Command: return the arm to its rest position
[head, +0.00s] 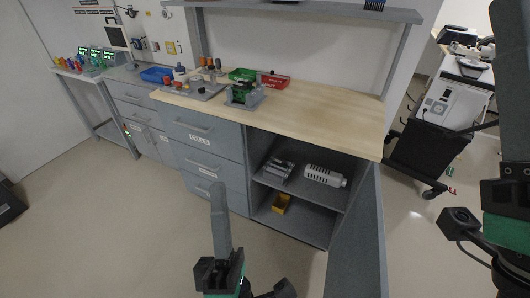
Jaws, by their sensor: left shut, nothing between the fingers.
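My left gripper (219,190) points up from the bottom middle of the head view. Its fingers are closed together with nothing between them. It is in front of the grey drawer cabinet (205,160), with floor around it in the picture. My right gripper (508,40) stands upright at the right edge, dark and partly cut off by the frame. Only one side of its fingers shows, so I cannot tell whether it is open or shut.
A wood-topped workbench (330,115) holds a green circuit board fixture (243,96), a red bin (276,81) and other parts. A wheeled cart (433,140) stands at right.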

